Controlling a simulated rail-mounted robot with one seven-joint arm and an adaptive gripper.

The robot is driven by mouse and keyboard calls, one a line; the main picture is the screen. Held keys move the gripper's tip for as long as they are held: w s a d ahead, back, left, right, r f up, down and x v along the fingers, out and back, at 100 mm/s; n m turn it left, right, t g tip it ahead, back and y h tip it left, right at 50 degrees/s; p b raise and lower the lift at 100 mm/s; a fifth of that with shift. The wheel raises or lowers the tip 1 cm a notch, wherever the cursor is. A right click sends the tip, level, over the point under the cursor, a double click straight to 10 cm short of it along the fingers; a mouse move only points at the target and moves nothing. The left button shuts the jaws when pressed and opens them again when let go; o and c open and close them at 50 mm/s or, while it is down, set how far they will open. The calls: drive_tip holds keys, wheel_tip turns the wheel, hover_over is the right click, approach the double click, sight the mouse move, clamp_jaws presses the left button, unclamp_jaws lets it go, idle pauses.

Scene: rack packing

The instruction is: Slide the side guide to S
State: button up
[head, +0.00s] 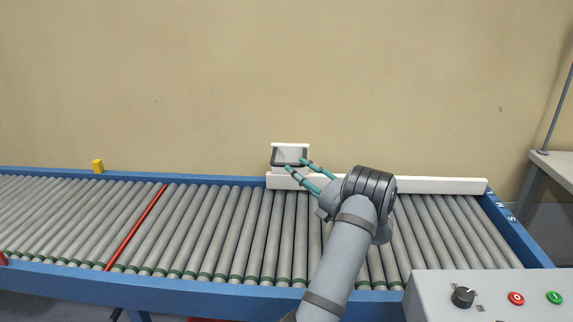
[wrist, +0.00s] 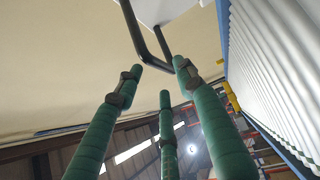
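The side guide (head: 430,185) is a long white bar lying along the far side of the roller conveyor. A white plate with a dark U-shaped handle (head: 274,158) stands up near its left end. My gripper (head: 296,165) has teal fingers pointing at the handle. In the wrist view the fingers of my gripper (wrist: 160,73) are spread apart, and the dark handle (wrist: 137,32) is just beyond their tips. I cannot tell whether they touch. Small white letter marks (head: 511,219) are on the blue right end rail; the guide's right end is near the farthest mark.
The roller conveyor (head: 220,230) has blue rails and a red roller (head: 136,229) left of the guide. A yellow block (head: 97,166) is on the far rail. A control box (head: 480,290) with a knob and buttons is at front right. The rollers nearer than the guide are clear.

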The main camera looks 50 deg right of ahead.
sight(290, 165)
drive_tip(key=shift+x, duration=2.75)
drive_tip(key=c, duration=0.3)
clamp_jaws()
